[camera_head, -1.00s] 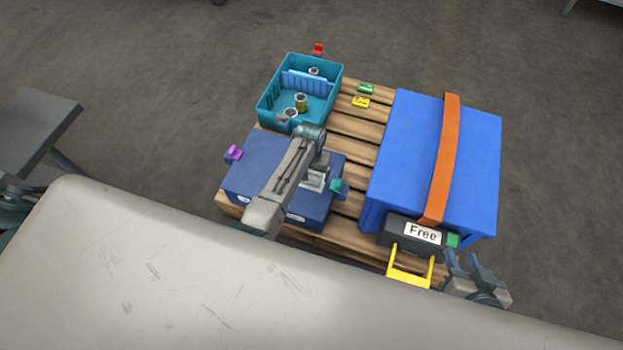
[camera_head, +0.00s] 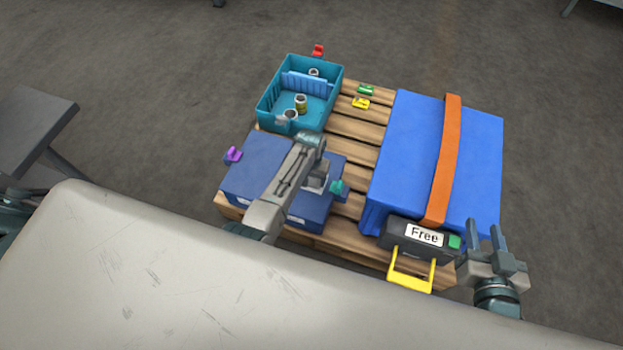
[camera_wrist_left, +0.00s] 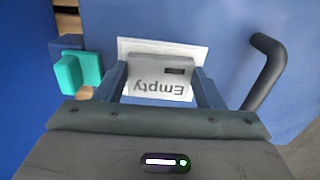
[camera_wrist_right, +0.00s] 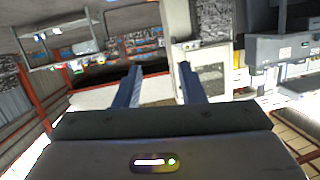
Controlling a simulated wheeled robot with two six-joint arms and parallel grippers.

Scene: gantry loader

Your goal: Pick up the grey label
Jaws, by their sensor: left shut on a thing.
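The grey label (camera_wrist_left: 158,72) is a grey block with a white face reading "Empty", upside down in the left wrist view. It is over a white patch (camera_wrist_left: 135,45) on the dark blue box (camera_head: 262,165). My left gripper (camera_head: 318,182) reaches down over the box and is shut on the grey label, one finger on each side of it. In the head view my arm hides most of the label. I cannot tell whether the label touches the box. My right gripper (camera_head: 487,238) is open and empty, beside the pallet's front right corner.
A teal clip (camera_head: 338,187) and a purple clip (camera_head: 233,155) are at the box's edges. A teal bin (camera_head: 261,108) with cans stands behind. A blue covered load (camera_head: 415,150) with an orange strap, a "Free" device (camera_head: 396,234) and a yellow handle (camera_head: 410,283) are right.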

